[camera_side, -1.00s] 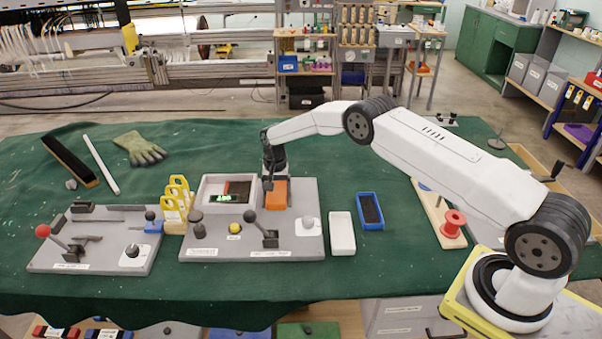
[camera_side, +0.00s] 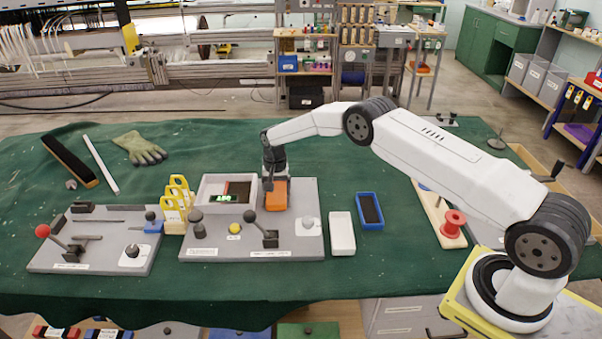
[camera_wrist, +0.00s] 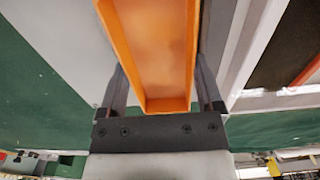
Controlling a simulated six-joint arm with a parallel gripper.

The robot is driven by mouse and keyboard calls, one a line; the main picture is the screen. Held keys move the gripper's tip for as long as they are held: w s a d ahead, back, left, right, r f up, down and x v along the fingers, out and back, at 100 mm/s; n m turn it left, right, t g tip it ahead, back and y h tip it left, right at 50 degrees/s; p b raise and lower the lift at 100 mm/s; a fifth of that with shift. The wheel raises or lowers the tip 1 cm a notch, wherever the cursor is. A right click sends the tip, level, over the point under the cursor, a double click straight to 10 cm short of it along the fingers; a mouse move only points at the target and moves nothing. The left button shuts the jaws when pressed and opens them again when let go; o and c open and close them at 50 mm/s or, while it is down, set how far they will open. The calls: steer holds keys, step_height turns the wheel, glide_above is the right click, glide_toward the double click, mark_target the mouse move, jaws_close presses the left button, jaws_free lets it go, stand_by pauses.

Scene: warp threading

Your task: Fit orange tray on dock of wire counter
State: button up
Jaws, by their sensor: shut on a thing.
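The orange tray (camera_side: 276,195) is at the right of the display on the wire counter (camera_side: 300,187), a grey board with a boxed green-lit readout (camera_side: 222,198), knobs and a lever. My gripper (camera_side: 271,182) is at the tray's back end. In the wrist view the orange tray (camera_wrist: 155,50) is an empty open-topped box between the two dark fingers of my gripper (camera_wrist: 160,95), which are shut on its sides. The dock under the tray is hidden, and I cannot tell whether the tray rests on it.
A white tray (camera_side: 342,233) and a blue tray (camera_side: 369,211) lie right of the counter. A board with a red spool (camera_side: 453,224) is farther right. Yellow tags (camera_side: 176,205) and a grey lever board (camera_side: 97,240) stand left. Green cloth (camera_side: 350,290) is clear in front.

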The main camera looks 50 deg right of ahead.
steer(key=shift+f, duration=0.1)
steer(key=o, duration=1)
steer(key=shift+r, duration=3.45)
steer(key=shift+r, duration=0.2)
